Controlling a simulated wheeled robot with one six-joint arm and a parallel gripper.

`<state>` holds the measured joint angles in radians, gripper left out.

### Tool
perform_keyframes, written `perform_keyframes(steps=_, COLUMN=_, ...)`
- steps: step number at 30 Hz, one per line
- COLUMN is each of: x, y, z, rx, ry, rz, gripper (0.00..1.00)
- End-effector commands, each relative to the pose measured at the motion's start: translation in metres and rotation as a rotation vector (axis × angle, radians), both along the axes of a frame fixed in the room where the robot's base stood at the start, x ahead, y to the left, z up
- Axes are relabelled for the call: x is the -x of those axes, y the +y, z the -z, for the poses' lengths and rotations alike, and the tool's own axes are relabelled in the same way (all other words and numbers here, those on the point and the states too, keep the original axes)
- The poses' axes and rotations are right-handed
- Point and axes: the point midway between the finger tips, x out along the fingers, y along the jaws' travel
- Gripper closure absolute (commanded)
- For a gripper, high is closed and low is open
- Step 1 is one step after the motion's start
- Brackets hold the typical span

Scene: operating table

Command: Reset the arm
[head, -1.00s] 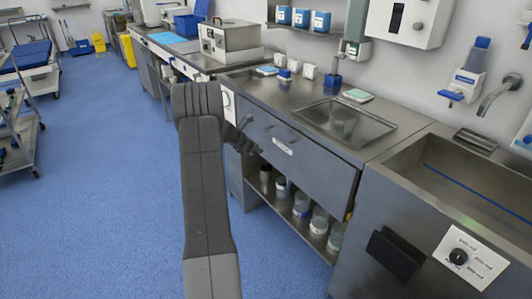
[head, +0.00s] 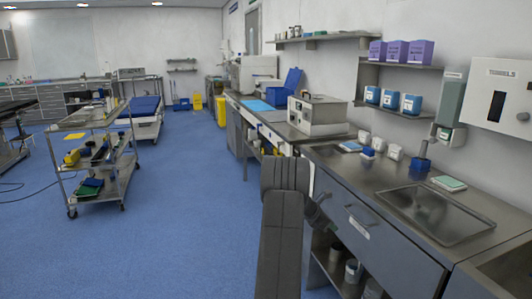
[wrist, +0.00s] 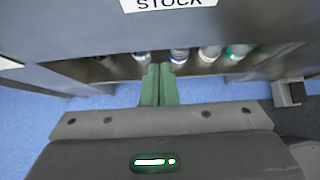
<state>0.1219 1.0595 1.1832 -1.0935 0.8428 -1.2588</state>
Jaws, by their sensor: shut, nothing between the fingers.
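My arm (head: 281,225) rises from the bottom of the head view, in front of the counter's left end. In the wrist view my gripper (wrist: 159,85) shows two green fingers side by side, closed together with nothing between them. The fingers point toward an open shelf under a grey drawer front (wrist: 70,25) labelled "STOCK". Several jars (wrist: 179,56) stand on that shelf beyond the fingertips, and the fingers seem apart from them.
A steel counter (head: 385,183) with a sink tray (head: 432,212) runs along the right. A steel box (head: 317,115) stands on it farther back. A trolley (head: 100,177) stands at the left. The blue floor (head: 190,220) between is clear.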

Motion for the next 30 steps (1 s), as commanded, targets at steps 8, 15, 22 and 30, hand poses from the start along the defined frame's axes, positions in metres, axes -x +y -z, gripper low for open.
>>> perform_keyframes(steps=8, x=-0.012, y=-0.041, z=0.039, rx=0.0, ry=0.001, rz=0.003, gripper=1.0)
perform_keyframes(steps=15, x=-0.017, y=-0.068, z=0.045, rx=0.0, ry=-0.001, rz=0.001, gripper=1.0)
perform_keyframes(steps=22, x=-0.018, y=-0.077, z=0.046, rx=-0.001, ry=-0.002, rz=-0.001, gripper=1.0)
perform_keyframes(steps=30, x=-0.018, y=-0.078, z=0.046, rx=-0.001, ry=-0.002, rz=-0.001, gripper=1.0)
